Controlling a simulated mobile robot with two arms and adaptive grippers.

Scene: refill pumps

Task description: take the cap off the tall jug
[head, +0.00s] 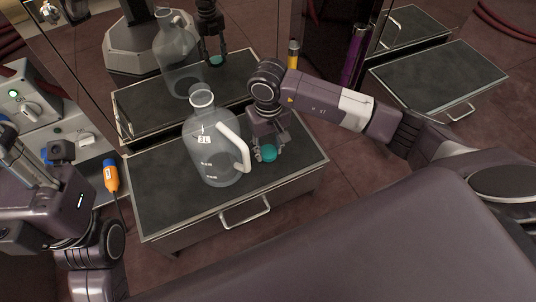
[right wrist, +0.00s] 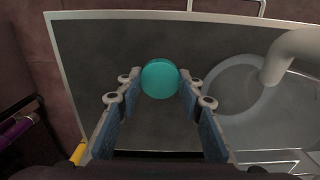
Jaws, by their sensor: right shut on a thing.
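The tall jug (head: 208,150) is clear, with a white handle (head: 236,148) on its right side. It stands upright on the dark-topped table (head: 160,205), and its neck (head: 201,97) is bare. My right gripper (head: 268,153) is shut on the round teal cap (head: 269,153), to the right of the jug and apart from its neck. The right wrist view shows the cap (right wrist: 160,79) between the two fingertips, with the jug (right wrist: 230,85) to the right.
A mirror behind the table reflects the jug (head: 178,55). A purple cylinder (head: 355,55) and a second dark-topped table (head: 440,80) are at the back right.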

